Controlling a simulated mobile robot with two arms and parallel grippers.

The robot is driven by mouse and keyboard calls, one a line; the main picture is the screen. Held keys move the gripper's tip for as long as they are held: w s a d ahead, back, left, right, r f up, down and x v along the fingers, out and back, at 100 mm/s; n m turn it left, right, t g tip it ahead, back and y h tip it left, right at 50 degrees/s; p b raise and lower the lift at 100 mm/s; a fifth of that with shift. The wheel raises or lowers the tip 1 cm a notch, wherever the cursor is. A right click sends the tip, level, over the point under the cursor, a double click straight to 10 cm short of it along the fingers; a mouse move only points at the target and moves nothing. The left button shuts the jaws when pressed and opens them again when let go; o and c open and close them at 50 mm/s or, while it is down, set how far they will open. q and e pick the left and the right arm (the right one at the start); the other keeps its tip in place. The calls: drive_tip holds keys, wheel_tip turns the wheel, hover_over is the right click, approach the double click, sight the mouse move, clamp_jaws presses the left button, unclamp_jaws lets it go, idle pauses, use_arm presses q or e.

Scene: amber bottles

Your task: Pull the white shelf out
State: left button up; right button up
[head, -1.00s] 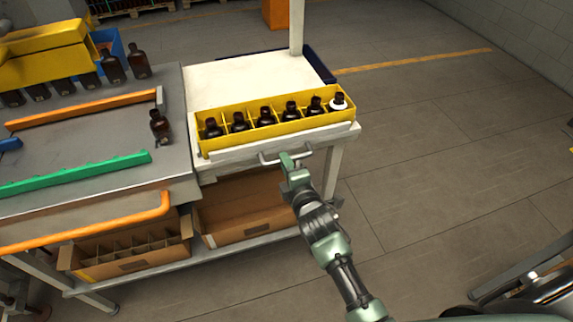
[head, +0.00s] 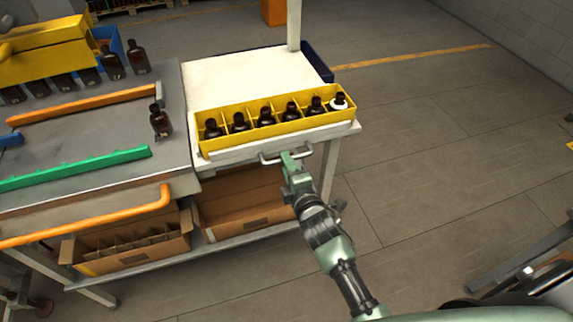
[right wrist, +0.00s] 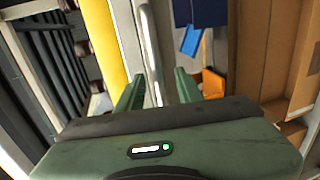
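The white shelf (head: 235,154) shows its front edge below the yellow divided crate, with a metal bar handle (head: 267,159) on its front. My right gripper (head: 292,160) is at this handle, near its right part. In the right wrist view, my right gripper's two green fingers (right wrist: 158,90) stand apart, with the handle bar (right wrist: 150,50) running between them. A gap shows between the bar and the right finger. My left gripper is not in view.
The yellow crate (head: 203,142) on the shelf holds several amber bottles, one with a white band. Cardboard boxes (head: 240,205) sit on the lower level. A grey table (head: 90,130) with a lone bottle (head: 160,121) adjoins at left. Open floor (head: 440,170) lies to the right.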

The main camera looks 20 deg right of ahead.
drive_tip(key=b+v, duration=0.1)
drive_tip(key=v, duration=0.6)
drive_tip(key=shift+f, duration=0.1)
drive_tip(key=s+f+m+g+b, duration=0.15)
drive_tip(key=s+f, duration=0.25)
drive_tip(key=f, duration=0.8)
drive_tip(key=s+f+m+g+b, duration=0.1)
drive_tip(key=s+f+m+g, duration=0.3)
drive_tip(key=f, duration=0.8)
drive_tip(key=s+f+m+g+b, duration=0.15)
drive_tip(key=s+f, duration=0.35)
drive_tip(key=f, duration=0.6)
drive_tip(key=s+d+f+m+g, duration=0.2)
drive_tip(key=s+f, duration=0.4)
drive_tip(key=s, duration=0.3)
drive_tip(key=s+d+f+m+g+b, duration=0.1)
drive_tip(key=s+d+f+m+g, duration=0.2)
drive_tip(key=s+f, duration=0.4)
drive_tip(key=s+d+f+m+g, duration=0.2)
drive_tip(key=s+f+m, duration=0.2)
drive_tip(key=s, duration=0.9)
wheel_tip(320, 180, down, 3)
drive_tip(key=shift+s+d+r+g+h, duration=0.1)
drive_tip(key=shift+s+d+g+h, duration=0.15)
drive_tip(key=shift+g+h, duration=0.05)
